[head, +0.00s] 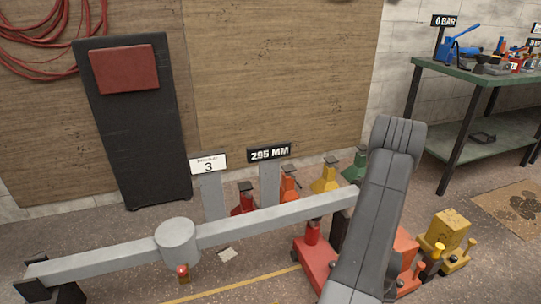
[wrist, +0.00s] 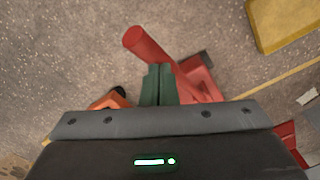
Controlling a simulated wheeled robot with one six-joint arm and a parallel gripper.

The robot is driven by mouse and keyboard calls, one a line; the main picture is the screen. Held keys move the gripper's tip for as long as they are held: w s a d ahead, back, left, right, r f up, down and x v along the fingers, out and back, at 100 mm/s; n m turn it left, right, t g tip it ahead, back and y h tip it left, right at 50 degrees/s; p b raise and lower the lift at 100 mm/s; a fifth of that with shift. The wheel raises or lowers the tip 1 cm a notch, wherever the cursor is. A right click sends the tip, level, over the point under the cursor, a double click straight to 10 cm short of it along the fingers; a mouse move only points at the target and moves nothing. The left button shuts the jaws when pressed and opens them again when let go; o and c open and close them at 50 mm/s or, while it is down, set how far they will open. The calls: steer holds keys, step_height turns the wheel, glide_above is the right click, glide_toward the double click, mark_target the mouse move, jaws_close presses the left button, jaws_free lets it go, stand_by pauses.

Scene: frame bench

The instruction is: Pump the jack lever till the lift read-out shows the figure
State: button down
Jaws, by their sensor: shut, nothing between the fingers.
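The lift read-out (head: 269,153) shows 295 MM in the head view, beside a white card (head: 208,164) with the figure 3. The red jack (head: 316,262) stands on the floor under the grey beam (head: 270,220), partly hidden by my arm. In the wrist view the red jack lever (wrist: 147,46) runs from its round end at upper left down to the red jack body (wrist: 205,85). My gripper (wrist: 158,68) has its dark green fingers shut and empty, overlapping the lever's lower side in the picture. I cannot tell whether they touch. My arm hides the gripper in the head view.
Several coloured jacks (head: 325,178) stand along the wall behind the beam. A green bench (head: 480,75) with tools is at the back right.

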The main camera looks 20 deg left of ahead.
step_height(320, 180, down, 6)
steer(key=b, duration=0.5)
steer(key=shift+f, duration=0.2)
step_height(320, 180, up, 6)
steer(key=p, duration=0.5)
steer(key=shift+r, duration=0.3)
stand_by(0.8)
step_height(320, 180, up, 5)
steer(key=p, duration=0.3)
steer(key=shift+s, duration=0.1)
stand_by(1.3)
